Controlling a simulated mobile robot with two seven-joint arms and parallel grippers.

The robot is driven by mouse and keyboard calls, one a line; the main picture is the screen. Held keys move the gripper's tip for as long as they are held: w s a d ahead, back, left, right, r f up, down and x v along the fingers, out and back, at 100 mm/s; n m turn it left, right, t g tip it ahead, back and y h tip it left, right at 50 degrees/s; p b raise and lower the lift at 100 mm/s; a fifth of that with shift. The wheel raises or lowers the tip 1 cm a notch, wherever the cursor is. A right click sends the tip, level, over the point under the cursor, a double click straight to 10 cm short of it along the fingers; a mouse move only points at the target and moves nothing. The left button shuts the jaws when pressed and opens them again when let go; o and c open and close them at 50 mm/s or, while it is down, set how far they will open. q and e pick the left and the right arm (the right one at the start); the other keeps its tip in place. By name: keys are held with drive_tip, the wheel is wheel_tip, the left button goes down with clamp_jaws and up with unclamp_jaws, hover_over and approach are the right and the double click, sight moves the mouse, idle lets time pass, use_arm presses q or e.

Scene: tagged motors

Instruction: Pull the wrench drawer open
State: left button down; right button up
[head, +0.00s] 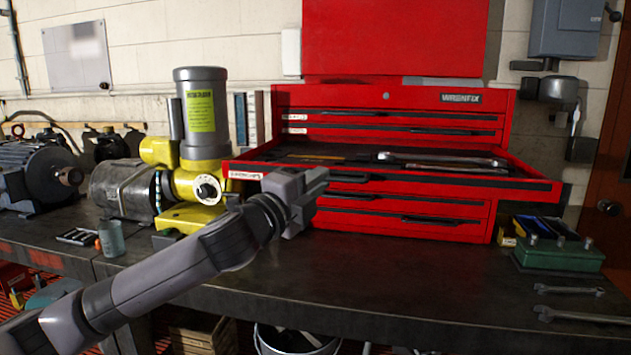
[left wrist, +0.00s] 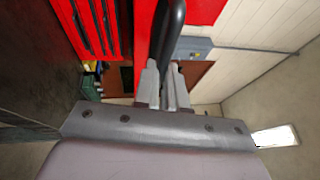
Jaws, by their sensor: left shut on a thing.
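The red tool chest (head: 400,100) stands on the workbench, with the wrench drawer (head: 440,185) pulled well out from its front. Large silver wrenches (head: 440,160) lie in the drawer's right half, and a thinner tool lies further left. The drawer's dark handle (head: 349,179) shows just right of my left gripper (head: 318,183). In the left wrist view my left gripper (left wrist: 163,82) is shut on the black handle bar (left wrist: 170,30). In the head view the jaws' contact is partly hidden by the gripper's body. My right gripper is in neither view.
A yellow and grey motor unit (head: 203,130) stands close left of the open drawer. A green box (head: 557,254) and loose wrenches (head: 580,316) lie at the right. The bench top (head: 400,280) in front of the chest is clear.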

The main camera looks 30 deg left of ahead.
use_arm(q)
drive_tip(key=c, duration=1.2)
unclamp_jaws()
drive_tip(key=shift+s, duration=0.1)
drive_tip(key=shift+b+v, duration=1.05)
drive_tip(key=shift+v, duration=2.45)
